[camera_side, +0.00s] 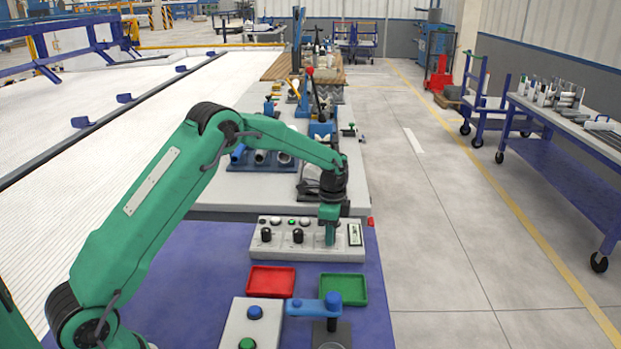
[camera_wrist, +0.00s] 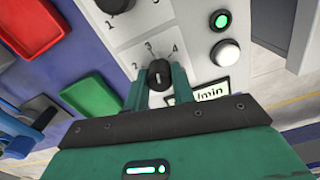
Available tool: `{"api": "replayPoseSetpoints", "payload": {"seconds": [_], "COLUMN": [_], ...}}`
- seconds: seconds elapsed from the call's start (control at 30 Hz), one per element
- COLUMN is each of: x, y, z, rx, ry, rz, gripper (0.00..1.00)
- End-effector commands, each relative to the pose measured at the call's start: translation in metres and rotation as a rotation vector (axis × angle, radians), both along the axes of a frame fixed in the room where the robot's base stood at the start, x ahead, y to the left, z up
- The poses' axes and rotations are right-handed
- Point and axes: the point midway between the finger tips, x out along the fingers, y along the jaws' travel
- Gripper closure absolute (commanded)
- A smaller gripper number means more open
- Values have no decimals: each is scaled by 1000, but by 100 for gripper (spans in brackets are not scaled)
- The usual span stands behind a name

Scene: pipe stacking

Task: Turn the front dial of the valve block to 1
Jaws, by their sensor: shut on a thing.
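The valve block (camera_side: 282,252) is a pale panel with black dials, standing across the blue table. Two dials, the left one (camera_side: 266,235) and the middle one (camera_side: 298,236), show in the side view. My gripper (camera_side: 330,238) is at the block's right part, pointing down. In the wrist view my gripper (camera_wrist: 158,92) is shut on a black dial knob (camera_wrist: 158,72) with a short white mark. The figures 2, 3 and 4 show around this knob; a 1 is not visible. Another dial (camera_wrist: 115,5) is cut off at the top edge.
A lit green button (camera_wrist: 222,20) and a white button (camera_wrist: 225,53) are near the gripped dial. A red tray (camera_side: 271,281) and a green tray (camera_side: 343,289) lie in front of the block. A box with blue and green buttons (camera_side: 248,325) stands nearer the camera.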

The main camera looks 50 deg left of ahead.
Motion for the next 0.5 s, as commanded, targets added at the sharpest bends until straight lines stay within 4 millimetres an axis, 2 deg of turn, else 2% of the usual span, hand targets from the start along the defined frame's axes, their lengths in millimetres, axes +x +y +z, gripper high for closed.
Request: {"api": "replayPoseSetpoints", "payload": {"seconds": [0.5], "x": [0], "y": [1], "z": [2], "rx": [0], "ry": [1], "rz": [493], "gripper": [98]}}
